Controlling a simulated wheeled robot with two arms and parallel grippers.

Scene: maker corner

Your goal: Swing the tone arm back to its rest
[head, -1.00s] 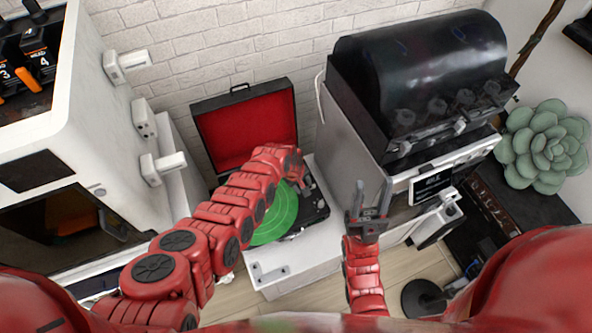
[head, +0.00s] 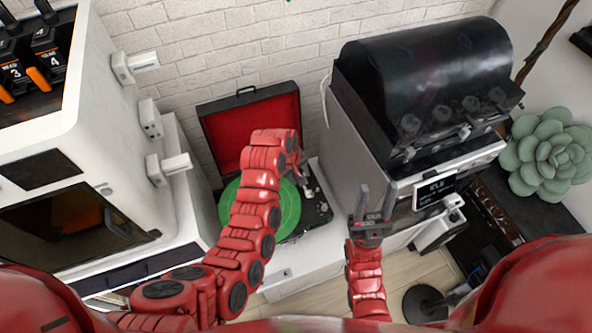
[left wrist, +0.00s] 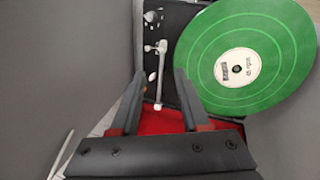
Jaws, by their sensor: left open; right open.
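The turntable is an open case with a red-lined lid (head: 252,128). It bears a green record (head: 290,208), which also shows at the right of the left wrist view (left wrist: 285,62). The tone arm (left wrist: 160,75) is a thin pale bar beside the record, clear of its left edge in that view. My left gripper (left wrist: 160,85) is open above the turntable. Its fingertips appear on either side of the tone arm; I cannot tell the height between them. In the head view my left arm hides part of the record. My right gripper (head: 376,192) is open and empty, away from the turntable.
A white machine (head: 150,210) stands left of the turntable. A grey machine with a black hood (head: 425,85) stands close on its right. A brick wall (head: 230,45) is behind. A succulent (head: 548,155) is at the far right.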

